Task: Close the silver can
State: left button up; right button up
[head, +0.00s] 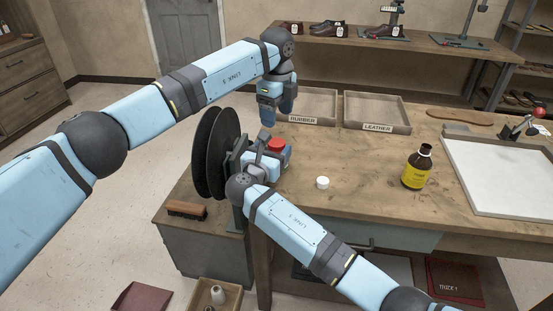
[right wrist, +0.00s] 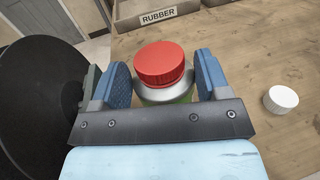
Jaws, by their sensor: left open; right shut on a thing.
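The silver can (right wrist: 165,95) has a silver shoulder and a green lower body. A red cap (right wrist: 162,63) sits on its top; I cannot tell whether it is screwed tight. The cap also shows in the head view (head: 276,145). My right gripper (right wrist: 165,84) is shut on the can, one blue finger on each side, at the workbench's left end. Its fingers and palm hide much of the can's body. My left gripper (head: 277,112) is open and empty, pointing down, above and slightly behind the red cap and apart from it.
A white cap (head: 322,183) lies on the workbench (head: 365,190) right of the can. The rubber tray (head: 308,104) and leather tray (head: 377,112) are behind. Large dark discs (head: 213,150) stand close on the left.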

aim_at(276, 142)
pick_arm(q)
jog(key=shift+f, duration=4.05)
jog(key=c, duration=0.9)
jog(key=shift+m, duration=1.7)
jog(key=shift+c, duration=0.2)
jog(key=o, duration=1)
